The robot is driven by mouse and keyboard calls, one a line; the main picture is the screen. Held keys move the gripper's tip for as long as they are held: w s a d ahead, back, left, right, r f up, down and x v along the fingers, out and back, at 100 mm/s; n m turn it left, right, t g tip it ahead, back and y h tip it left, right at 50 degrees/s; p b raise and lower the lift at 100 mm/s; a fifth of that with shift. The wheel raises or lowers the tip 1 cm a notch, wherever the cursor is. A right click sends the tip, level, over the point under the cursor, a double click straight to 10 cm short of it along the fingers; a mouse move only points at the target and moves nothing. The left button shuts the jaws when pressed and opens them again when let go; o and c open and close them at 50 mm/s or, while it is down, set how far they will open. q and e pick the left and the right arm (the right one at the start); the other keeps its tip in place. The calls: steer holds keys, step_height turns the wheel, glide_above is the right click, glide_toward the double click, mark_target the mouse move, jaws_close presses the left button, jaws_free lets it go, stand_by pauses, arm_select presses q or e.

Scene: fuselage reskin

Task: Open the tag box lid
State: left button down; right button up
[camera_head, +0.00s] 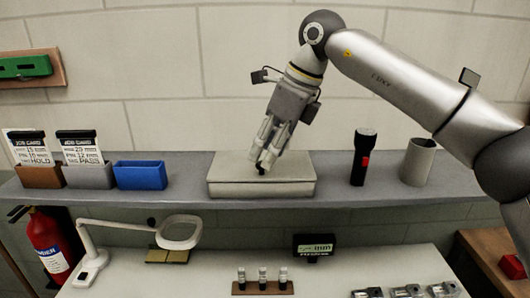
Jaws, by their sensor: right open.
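The tag box is the flat, pale grey box (225,181) in the middle of the shelf, and its lid looks closed. My right arm comes in from the right and reaches over the box. My right gripper (263,164) points down at the lid, open, with its fingertips at or just above the lid's top. I cannot tell whether they touch it. The gripper hides part of the lid's middle. My left gripper is not in view.
The grey shelf (335,190) also carries a brown bin (39,177), a grey bin (90,177) with job cards, an empty-looking blue bin (141,176), a black flashlight (362,158) and a grey cup (417,163). A magnifier lamp (180,232) stands on the bench below.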

steer(key=shift+x, duration=1.2)
jaws_close()
